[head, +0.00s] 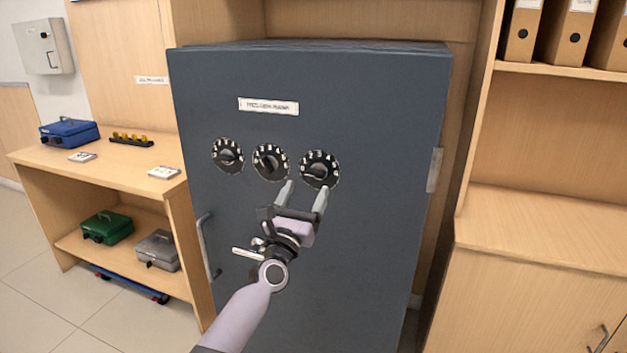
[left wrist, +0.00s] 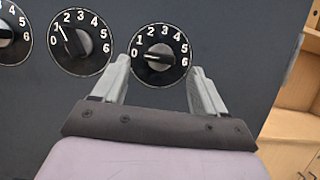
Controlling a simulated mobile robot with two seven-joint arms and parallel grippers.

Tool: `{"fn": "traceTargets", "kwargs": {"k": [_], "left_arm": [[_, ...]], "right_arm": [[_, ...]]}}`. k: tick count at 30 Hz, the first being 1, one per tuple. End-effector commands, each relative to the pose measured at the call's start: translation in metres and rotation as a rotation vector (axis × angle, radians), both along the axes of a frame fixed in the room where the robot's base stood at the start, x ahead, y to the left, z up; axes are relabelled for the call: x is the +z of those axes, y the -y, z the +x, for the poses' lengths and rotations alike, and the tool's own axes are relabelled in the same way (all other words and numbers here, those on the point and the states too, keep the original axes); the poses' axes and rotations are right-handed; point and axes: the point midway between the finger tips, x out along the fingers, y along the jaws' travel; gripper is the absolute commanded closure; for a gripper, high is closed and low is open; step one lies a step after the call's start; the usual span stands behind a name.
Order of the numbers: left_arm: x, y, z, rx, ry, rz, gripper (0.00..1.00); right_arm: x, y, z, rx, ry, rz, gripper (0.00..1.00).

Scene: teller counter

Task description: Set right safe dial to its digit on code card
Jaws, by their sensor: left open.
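The grey safe (head: 310,240) has three black dials in a row. The right safe dial (head: 319,169) is also in the left wrist view (left wrist: 160,55), its white pointer mark towards the 0 side. The middle dial (head: 270,161) points near 1 in the left wrist view; the left dial (head: 227,155) is partly cut off there. My left gripper (head: 306,190) is open, its fingers just below and either side of the right dial, apparently not gripping it. A white label (head: 268,106) is above the dials, too small to read. I cannot tell which card is the code card.
Small white cards (head: 82,157) (head: 164,172) lie on the wooden counter at left, with a blue cash box (head: 69,132). Green (head: 107,227) and grey (head: 157,250) boxes sit on its shelf. The safe's handle (head: 208,246) is at lower left. A wooden cabinet (head: 540,230) stands right.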

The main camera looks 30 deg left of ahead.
Motion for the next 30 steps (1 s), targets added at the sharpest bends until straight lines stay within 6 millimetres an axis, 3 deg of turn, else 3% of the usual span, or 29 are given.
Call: {"fn": "traceTargets", "kwargs": {"k": [9,22,23,27,28,30], "left_arm": [[0.015,-0.008,0.035,-0.001,0.000,0.004,0.28],[0.018,-0.010,0.043,0.000,-0.001,0.004,0.28],[0.018,-0.010,0.043,0.000,-0.001,0.004,0.31],[0.018,-0.010,0.043,0.000,-0.001,0.004,0.77],[0.018,-0.010,0.043,0.000,-0.001,0.004,0.84],[0.018,-0.010,0.042,0.000,-0.001,0.004,0.84]], "right_arm": [[0.000,-0.001,0.000,-0.006,0.000,0.005,0.57],[-0.001,0.001,0.000,-0.010,-0.002,0.002,0.57],[-0.001,0.001,0.000,-0.010,-0.002,0.002,0.57],[-0.001,0.001,0.000,-0.010,-0.002,0.002,0.57],[-0.001,0.001,0.000,-0.010,-0.002,0.002,0.57],[-0.001,0.001,0.000,-0.010,-0.002,0.001,0.57]]}}
